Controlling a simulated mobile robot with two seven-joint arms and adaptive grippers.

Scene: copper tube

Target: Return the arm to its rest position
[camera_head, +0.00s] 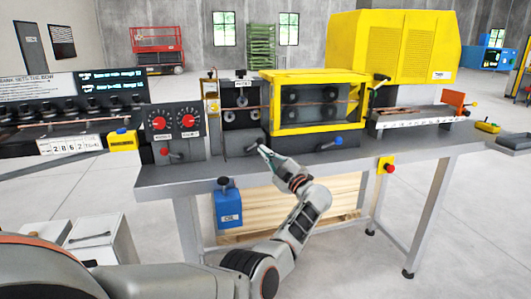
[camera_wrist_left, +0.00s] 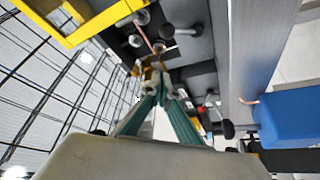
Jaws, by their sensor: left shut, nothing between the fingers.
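My left arm comes in from the lower left, and its left gripper (camera_head: 264,150) is at the front edge of the machine bench (camera_head: 170,179), in front of the grey roller unit (camera_head: 240,118). The fingers are shut, with nothing between them. In the left wrist view the teal fingers of the left gripper (camera_wrist_left: 157,76) meet at their tips, below a thin copper tube (camera_wrist_left: 143,36). The fingertips overlap machine parts in that view, and I cannot tell whether they touch. My right gripper is not in view.
A yellow-framed guard (camera_head: 318,128) stands right of the roller unit. A control box with two red dials (camera_head: 174,123) is on the left. A blue oil container (camera_head: 228,207) hangs below the bench front. A red stop button (camera_head: 390,168) sits at the front edge. Open floor lies in front.

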